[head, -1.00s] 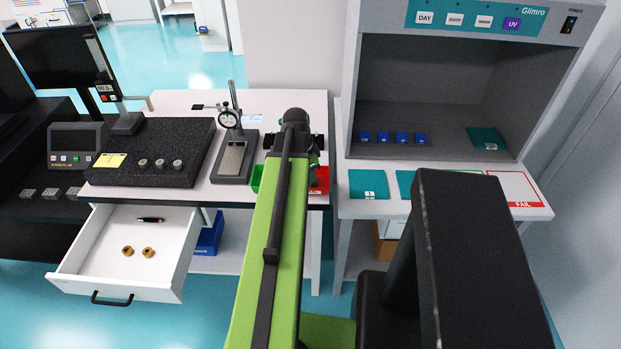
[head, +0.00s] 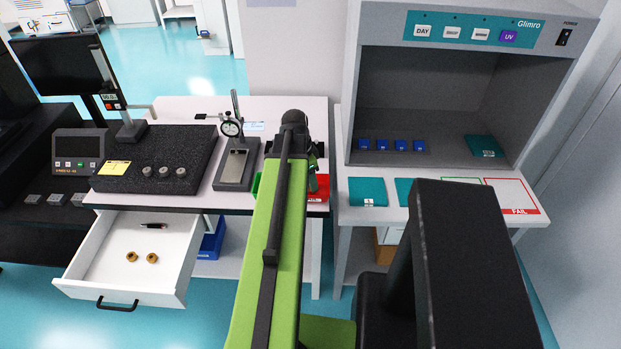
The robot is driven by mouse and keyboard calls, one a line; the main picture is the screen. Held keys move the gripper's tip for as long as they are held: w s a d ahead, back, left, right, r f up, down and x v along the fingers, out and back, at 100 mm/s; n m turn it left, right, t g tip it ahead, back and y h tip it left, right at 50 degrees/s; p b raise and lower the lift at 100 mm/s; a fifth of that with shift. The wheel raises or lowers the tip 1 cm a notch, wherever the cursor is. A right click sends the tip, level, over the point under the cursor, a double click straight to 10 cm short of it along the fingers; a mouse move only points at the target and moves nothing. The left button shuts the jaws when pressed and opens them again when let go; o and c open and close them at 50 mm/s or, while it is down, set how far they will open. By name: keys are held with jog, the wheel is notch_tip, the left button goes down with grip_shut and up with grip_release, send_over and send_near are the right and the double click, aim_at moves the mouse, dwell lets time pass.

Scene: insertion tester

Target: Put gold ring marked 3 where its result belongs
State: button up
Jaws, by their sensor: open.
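Two gold rings, a left one (head: 132,257) and a right one (head: 152,258), lie in the open white drawer (head: 100,262) at the lower left. Their marks are too small to read, so I cannot tell which is 3. A red bin (head: 318,188) with lettering on its front stands at the table's right end, partly behind my arm. A green bin (head: 256,186) shows to its left, mostly hidden by my arm. My green arm reaches forward up the middle of the picture. Its jaws are hidden behind it, and nothing held is visible.
A black pen (head: 154,225) lies in the drawer. Three grey rings (head: 163,172) sit on the dark granite plate (head: 200,150), beside a dial gauge stand (head: 237,165). At right, a grey light booth (head: 350,80) stands behind teal pads and a red-framed FAIL area (head: 512,197).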

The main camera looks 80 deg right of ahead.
notch_tip(320, 180, up, 9)
jog(key=w+p, duration=0.1)
jog(key=p, duration=0.6)
jog(key=shift+w+a, duration=0.15)
jog(key=shift+a, duration=0.3)
jog(key=shift+f, duration=0.1)
jog(key=w+a+n, duration=0.5)
jog(key=w+a, duration=0.2)
jog(key=w, duration=0.5)
jog(key=w+a+n+t, duration=0.1)
jog(key=w+a+n, duration=0.4)
jog(key=w, duration=0.6)
jog(key=w+a+n, duration=0.4)
jog(key=w+a, duration=0.4)
jog(key=w, duration=0.4)
jog(key=w+a+n, duration=0.4)
jog(key=w+a, duration=0.2)
jog(key=a, duration=0.5)
jog(key=w+a+n, duration=0.5)
jog(key=w+a, duration=0.1)
jog(key=a, duration=0.5)
jog(key=w+a+n+y, duration=0.1)
jog(key=a+n, duration=0.5)
jog(key=a, duration=1.1)
jog(key=shift+a+f+t, duration=0.2)
jog(key=shift+a+t, duration=0.1)
jog(key=shift+w+d, duration=0.1)
